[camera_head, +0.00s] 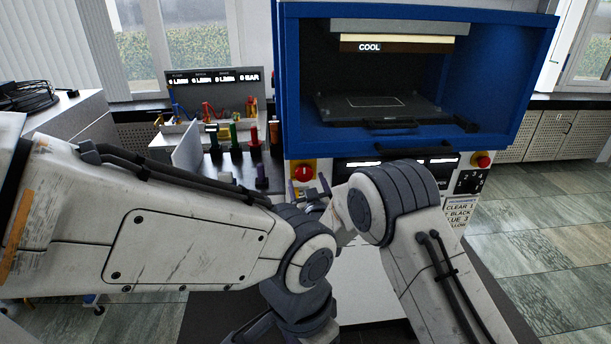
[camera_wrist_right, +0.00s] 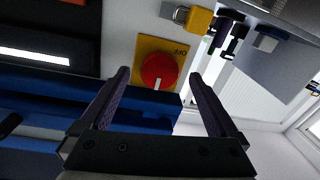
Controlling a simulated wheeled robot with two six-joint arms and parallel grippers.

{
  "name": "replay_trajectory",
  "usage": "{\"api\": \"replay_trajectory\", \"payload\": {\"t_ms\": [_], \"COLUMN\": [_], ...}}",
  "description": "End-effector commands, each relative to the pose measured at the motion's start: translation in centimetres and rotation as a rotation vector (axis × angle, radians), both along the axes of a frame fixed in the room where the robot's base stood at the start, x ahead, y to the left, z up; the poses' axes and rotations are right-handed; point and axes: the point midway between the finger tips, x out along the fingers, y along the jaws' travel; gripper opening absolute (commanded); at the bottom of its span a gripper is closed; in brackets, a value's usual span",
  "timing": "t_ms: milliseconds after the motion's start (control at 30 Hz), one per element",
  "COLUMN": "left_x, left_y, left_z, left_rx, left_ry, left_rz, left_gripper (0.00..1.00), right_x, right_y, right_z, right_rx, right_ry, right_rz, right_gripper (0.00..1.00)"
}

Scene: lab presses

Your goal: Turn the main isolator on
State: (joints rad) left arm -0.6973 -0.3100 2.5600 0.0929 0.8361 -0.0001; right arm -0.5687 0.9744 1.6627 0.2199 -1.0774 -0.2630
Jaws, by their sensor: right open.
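The main isolator, a red round knob on a yellow plate, shows in the head view (camera_head: 303,172) on the white front panel below the blue press. In the right wrist view the red knob (camera_wrist_right: 158,70) has a white mark pointing down the picture, and small lettering is on its plate. My right gripper (camera_wrist_right: 160,78) is open, with one dark finger on each side of the knob in that view. I cannot tell whether they touch it. In the head view my right gripper (camera_head: 312,191) is just below the isolator. My left wrist hangs at the bottom centre; its fingers cannot be made out.
The blue press (camera_head: 415,140) stands above the panel, its display reading COOL. A red button (camera_head: 482,161) on yellow is at the panel's right. A yellow padlock-like part (camera_wrist_right: 199,20) is beside the isolator plate. Coloured handles (camera_head: 234,136) stand at the left.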

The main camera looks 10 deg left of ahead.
Motion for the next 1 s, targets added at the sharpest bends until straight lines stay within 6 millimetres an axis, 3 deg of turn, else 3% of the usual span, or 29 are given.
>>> {"api": "replay_trajectory", "payload": {"t_ms": [200, 567, 667, 800, 1000], "left_x": [0.0, 0.0, 0.0, 0.0, 0.0], "left_y": [0.0, 0.0, 0.0, 0.0, 0.0], "left_z": [0.6, 0.6, 0.6, 0.6, 0.3], "left_rx": [0.0, 0.0, 0.0, 0.0, 0.0], "left_ry": [0.0, 0.0, 0.0, 0.0, 0.0], "left_rz": [0.0, 0.0, 0.0, 0.0, 0.0], "left_gripper": [0.89, 0.89, 0.89, 0.89, 0.89], "right_x": [1.9, 2.3, 2.3, 2.3, 2.3], "right_y": [0.7, 0.9, 0.9, 0.9, 0.9], "right_z": [0.0, -0.1, 0.0, 0.0, -0.1], "right_rx": [0.001, 0.001, 0.001, 0.001, 0.009], "right_ry": [0.001, 0.001, 0.001, 0.001, 0.004], "right_rz": [-0.001, 0.0, 0.0, 0.0, 0.0], "right_gripper": [0.96, 0.96, 0.66, 0.12, 0.11]}}
